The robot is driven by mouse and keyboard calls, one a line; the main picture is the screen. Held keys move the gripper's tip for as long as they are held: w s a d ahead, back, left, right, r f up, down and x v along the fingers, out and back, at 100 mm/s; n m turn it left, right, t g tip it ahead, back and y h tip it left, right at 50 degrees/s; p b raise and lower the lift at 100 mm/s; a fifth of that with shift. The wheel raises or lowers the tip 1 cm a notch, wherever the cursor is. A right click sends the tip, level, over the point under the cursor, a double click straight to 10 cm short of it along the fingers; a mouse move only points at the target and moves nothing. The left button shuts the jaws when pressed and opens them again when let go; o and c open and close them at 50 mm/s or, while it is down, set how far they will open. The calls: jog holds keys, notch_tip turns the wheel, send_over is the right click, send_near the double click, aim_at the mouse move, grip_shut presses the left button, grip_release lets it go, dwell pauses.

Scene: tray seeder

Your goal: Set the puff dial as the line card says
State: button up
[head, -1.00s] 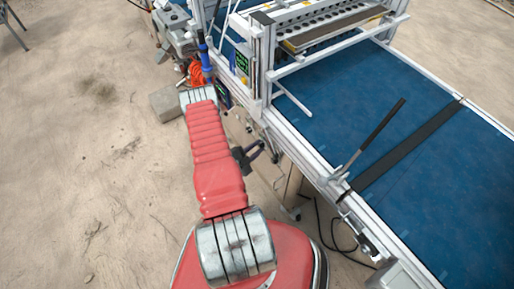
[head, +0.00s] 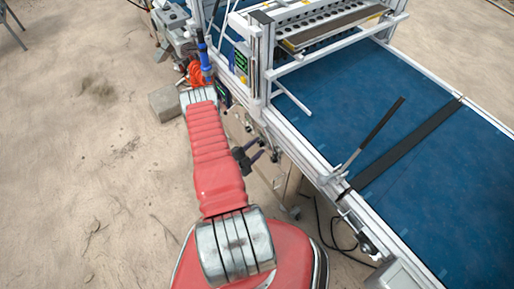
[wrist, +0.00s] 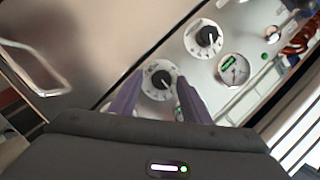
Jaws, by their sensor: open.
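My gripper (wrist: 159,92) is open, with one purple finger on either side of a round dial (wrist: 159,82) that has a black knob and a white scale ring. I cannot tell whether the fingers touch the knob. A second dial (wrist: 205,38) of the same kind sits up and to the right on the same metal panel. The labels are too small to read, so I cannot tell which is the puff dial. In the head view my gripper (head: 250,154) is beside the machine's near side. A small panel with green text (head: 241,61) may be the line card; it is unreadable.
A metal handle (wrist: 38,66) is at the left. In the head view a blue belt (head: 345,120) runs along the machine; sandy ground at the left is mostly clear.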

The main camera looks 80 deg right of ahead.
jog(key=shift+w, duration=0.1)
jog(key=v, duration=1.3)
jog(key=shift+a, duration=0.4)
